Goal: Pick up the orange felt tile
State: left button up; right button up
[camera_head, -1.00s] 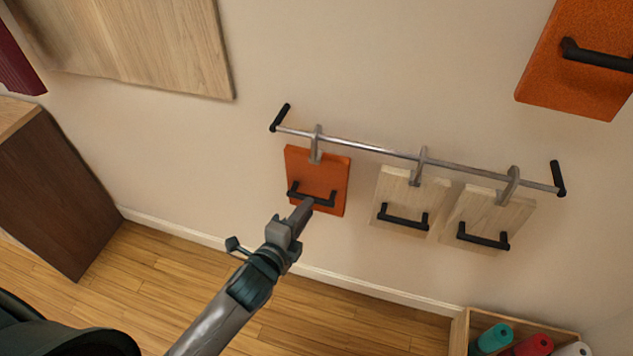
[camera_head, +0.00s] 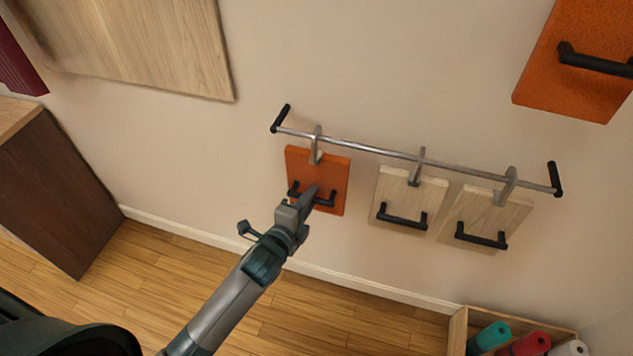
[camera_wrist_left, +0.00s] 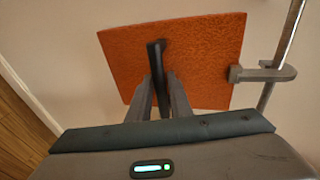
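The orange felt tile (camera_head: 327,166) hangs by a grey hook at the left end of a metal rail on the wall. It has a black bar handle (camera_head: 325,202) on its lower part. My left gripper (camera_head: 309,197) is at this handle, overlapping it in the head view. In the left wrist view the tile (camera_wrist_left: 205,60) fills the upper middle. The two fingers (camera_wrist_left: 161,86) lie one on each side of the handle (camera_wrist_left: 155,60), with a slight gap at the right finger. The right gripper is not in view.
Two pale wooden tiles (camera_head: 390,190) (camera_head: 480,212) hang to the right on the same rail (camera_head: 380,149). A larger orange panel (camera_head: 570,90) with a black handle is at upper right. A wooden box (camera_head: 457,330) with rolls stands lower right, a brown cabinet (camera_head: 60,190) at left.

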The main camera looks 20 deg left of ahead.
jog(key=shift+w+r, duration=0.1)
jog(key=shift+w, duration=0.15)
pick_arm(q)
grip_shut()
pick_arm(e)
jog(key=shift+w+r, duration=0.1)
pick_arm(q)
jog(key=shift+r, duration=0.1)
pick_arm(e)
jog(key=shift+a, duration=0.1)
